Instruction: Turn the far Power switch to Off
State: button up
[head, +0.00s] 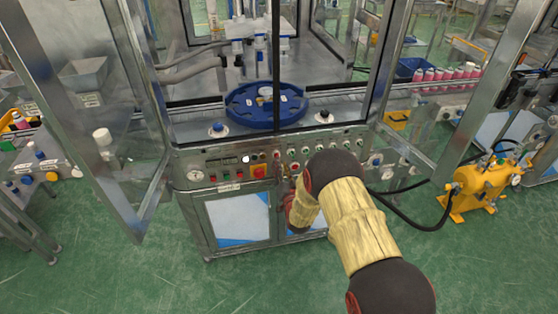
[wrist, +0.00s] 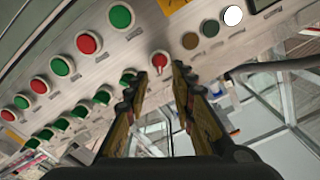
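A row of buttons and switches lines the steel control panel (head: 225,164) of the machine. In the wrist view a red rotary switch (wrist: 159,61) on a pale collar sits between and just beyond my fingertips; it looks like the Power switch, but I cannot read its label. My gripper (wrist: 160,72) is open, one finger on each side of this switch. I cannot tell whether either finger touches it. In the head view my gripper (head: 281,178) is at the panel's middle, and my arm hides part of the panel there.
A yellow-backed red button (head: 260,171) and a white button (head: 245,159) lie left of my gripper. Red and green buttons (wrist: 88,43) fill the other side. A blue round fixture (head: 266,122) is above. An orange machine (head: 480,187) stands right; open green floor lies in front.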

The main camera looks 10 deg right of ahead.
jog(key=w+b, duration=0.1)
jog(key=w, duration=0.4)
jog(key=c, duration=0.3)
grip_shut()
